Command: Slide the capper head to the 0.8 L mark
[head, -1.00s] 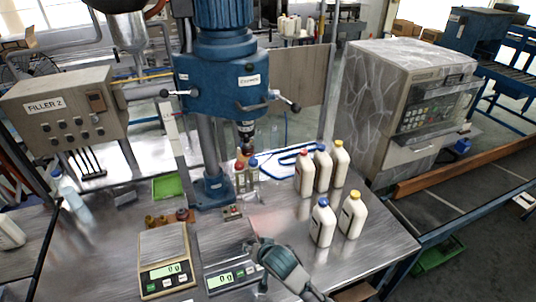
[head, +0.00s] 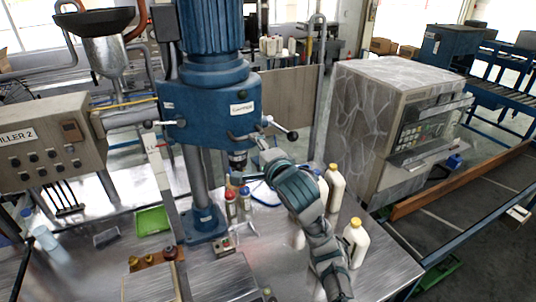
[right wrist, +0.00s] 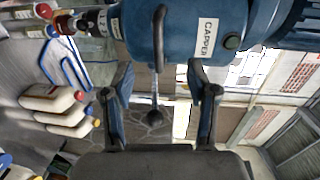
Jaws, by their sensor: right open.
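The blue capper head (head: 212,110) sits on a grey column above the table in the head view. In the right wrist view its CAPPER label (right wrist: 206,38) shows close up. A lever with a black ball knob (right wrist: 154,116) projects from the head and lies between the two fingers of my right gripper (right wrist: 162,90). The gripper is open and not clamped on the lever. In the head view my right gripper (head: 262,148) is just below and right of the head's front. A pale strip (head: 156,162) stands left of the column; its marks are too small to read. My left gripper is out of view.
Two small red-and-blue-capped containers (head: 238,205) stand under the capper.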

